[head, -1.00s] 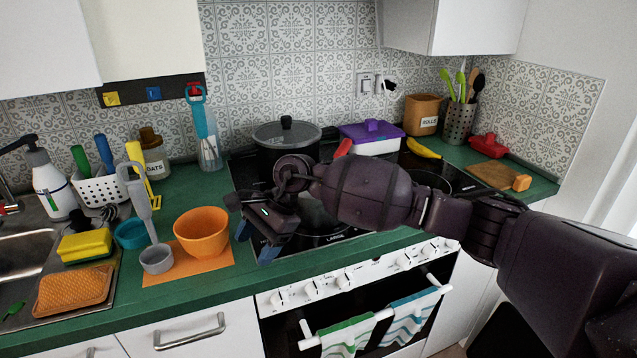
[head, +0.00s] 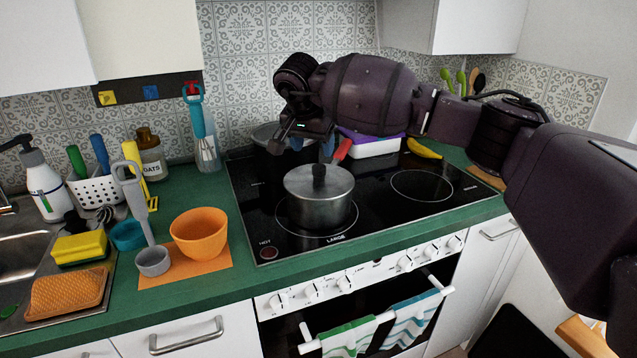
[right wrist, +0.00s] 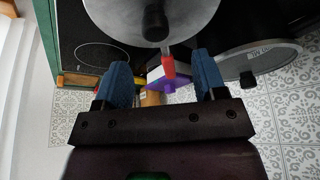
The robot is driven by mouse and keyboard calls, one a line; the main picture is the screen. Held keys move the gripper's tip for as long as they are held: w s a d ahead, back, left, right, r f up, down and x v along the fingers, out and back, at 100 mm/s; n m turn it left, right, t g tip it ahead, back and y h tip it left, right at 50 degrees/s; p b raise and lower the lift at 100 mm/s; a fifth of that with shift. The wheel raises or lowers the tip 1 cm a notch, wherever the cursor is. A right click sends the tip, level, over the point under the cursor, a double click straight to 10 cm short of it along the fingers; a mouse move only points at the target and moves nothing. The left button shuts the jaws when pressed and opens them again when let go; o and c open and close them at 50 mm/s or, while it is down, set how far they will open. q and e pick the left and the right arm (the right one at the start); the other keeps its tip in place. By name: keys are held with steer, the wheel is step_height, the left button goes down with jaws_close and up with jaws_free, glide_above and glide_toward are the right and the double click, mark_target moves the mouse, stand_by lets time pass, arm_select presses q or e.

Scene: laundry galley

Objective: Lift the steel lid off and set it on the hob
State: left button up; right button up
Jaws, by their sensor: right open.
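A steel pot (head: 319,213) stands on the front left ring of the black hob (head: 390,212). The steel lid (head: 312,180), with a black knob, sits on it. My right gripper (head: 312,147) is open and empty, its blue fingers above and behind the knob in the head view. In the right wrist view my gripper (right wrist: 160,80) is apart from the lid (right wrist: 178,12), which shows at the top edge with its knob. A red handle (head: 342,150) sticks out behind the pot. My left gripper is not in view.
A dark pot with a glass lid (right wrist: 252,62) stands at the back left of the hob, mostly hidden by my gripper in the head view. A purple-lidded box (head: 375,145) and a banana (head: 424,149) are behind. The front right ring (head: 421,186) is bare. An orange bowl (head: 199,235) stands left.

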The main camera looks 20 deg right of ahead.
mark_target(319, 166)
steer(key=shift+x, duration=1.05)
steer(key=x, duration=0.4)
steer(key=shift+s+f+b, duration=0.3)
steer(key=shift+s, duration=0.05)
steer(key=shift+w+d+f, duration=0.1)
steer(key=shift+w+f, duration=0.1)
steer(key=shift+f, duration=0.2)
steer(key=shift+r, duration=0.1)
steer(key=c, duration=1.1)
steer(key=shift+o, duration=0.2)
step_height(319, 166, up, 20)
steer(key=p, duration=0.1)
